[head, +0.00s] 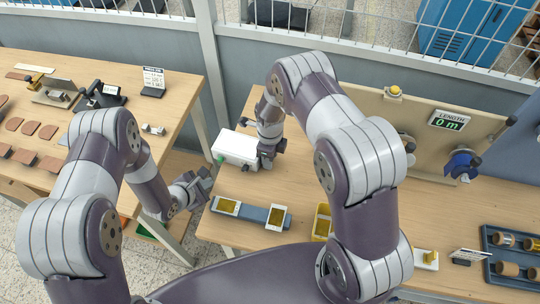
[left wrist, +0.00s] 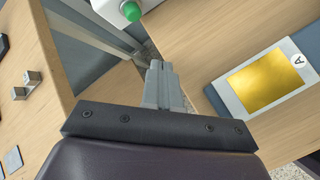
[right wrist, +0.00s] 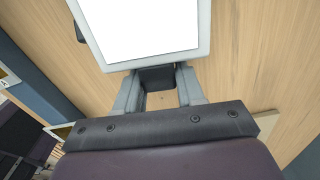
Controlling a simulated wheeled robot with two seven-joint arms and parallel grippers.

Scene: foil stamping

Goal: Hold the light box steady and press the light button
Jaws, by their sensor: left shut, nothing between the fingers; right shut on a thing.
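The white light box (head: 237,146) lies on the right-hand table, and its top panel (right wrist: 140,25) looks bright white in the right wrist view. Its green button (head: 219,158) is on the box's left side; it also shows at the top of the left wrist view (left wrist: 131,11). My right gripper (head: 267,156) is at the box's right end, its fingers (right wrist: 157,82) shut on a dark block at the box's edge. My left gripper (head: 197,184) is shut and empty, apart from the box, below and left of the button, over the gap between the tables.
A blue-grey holder (head: 252,213) with two gold-faced cards lies in front of the box. A yellow tray (head: 322,222) is right of it. The left table (head: 176,100) holds leather pieces and small tools. A board with a length display (head: 449,121) stands at the back right.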

